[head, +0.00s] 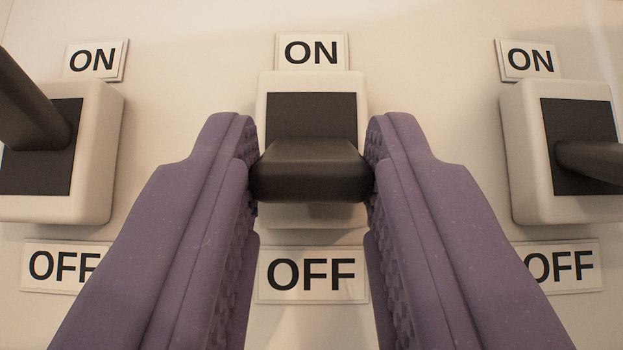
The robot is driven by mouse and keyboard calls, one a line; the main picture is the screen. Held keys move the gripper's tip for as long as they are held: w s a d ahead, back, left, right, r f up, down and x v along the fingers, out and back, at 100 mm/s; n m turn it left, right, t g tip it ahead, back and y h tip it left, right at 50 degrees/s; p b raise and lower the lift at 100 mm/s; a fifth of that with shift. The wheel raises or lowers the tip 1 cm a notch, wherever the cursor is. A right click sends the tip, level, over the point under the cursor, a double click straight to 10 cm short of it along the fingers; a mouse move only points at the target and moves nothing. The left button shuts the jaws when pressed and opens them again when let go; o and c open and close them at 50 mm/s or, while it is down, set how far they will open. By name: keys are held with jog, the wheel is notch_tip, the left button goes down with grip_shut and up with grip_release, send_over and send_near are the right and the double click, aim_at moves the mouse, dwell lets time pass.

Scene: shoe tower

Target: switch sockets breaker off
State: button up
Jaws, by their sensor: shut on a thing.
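The middle breaker (262,95) is a cream box with a black face, on a pale panel. Its dark lever (311,172) sticks out toward me, over the lower part of the black face. My gripper (311,165), with purple fingers, is shut on this lever, one fingertip at each side. An ON label (312,52) sits above the breaker and an OFF label (311,275) below it. No label reading "sockets" is in view, so I cannot tell which breaker bears that name. The lower part of the box is partly hidden by the lever and fingers.
A left breaker (98,150) and a right breaker (525,150) stand either side, each with a dark lever and ON and OFF labels. The left lever (30,105) juts toward the upper left. The right lever (590,160) juts toward the right edge. Bare panel lies between the boxes.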

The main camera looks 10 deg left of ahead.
jog(key=o, duration=1.1)
jog(key=shift+c, duration=0.2)
jog(key=shift+y, duration=0.3)
jog(key=p+v, duration=0.1)
jog(key=v, duration=0.7)
jog(key=shift+a, duration=0.1)
